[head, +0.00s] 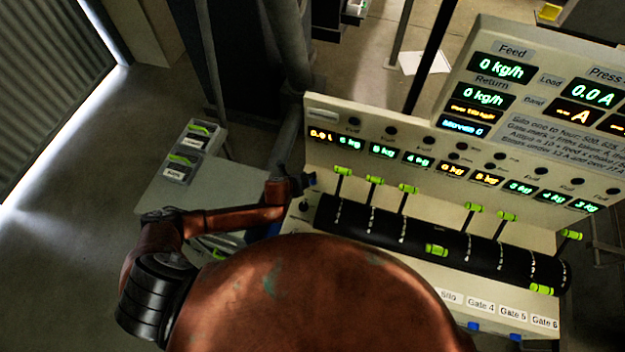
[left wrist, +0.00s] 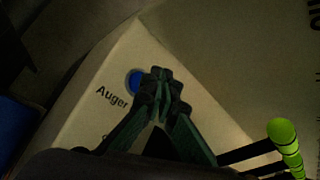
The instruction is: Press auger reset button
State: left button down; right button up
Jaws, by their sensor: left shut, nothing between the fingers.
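The auger reset button is a round blue button (left wrist: 134,82) beside the printed word "Auger" on the cream panel in the left wrist view. My left gripper (left wrist: 160,76) is shut and empty. Its fingertips are just right of the button in that view and overlap its right edge. I cannot tell whether they touch it. In the head view my left gripper (head: 308,180) is at the left end of the cream control console (head: 325,125), and the button is not clearly seen there. My right gripper is not in view.
Green-handled levers (head: 408,189) stand along a black slotted drum (head: 385,225) on the console. One green handle (left wrist: 283,134) is close to the gripper's right in the wrist view. A display board (head: 540,95) rises behind. A side table (head: 165,200) with green-handled boxes stands left.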

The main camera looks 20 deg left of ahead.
pick_arm(q)
notch_tip(320, 180, up, 4)
jog(key=p, duration=0.3)
dwell(0.7)
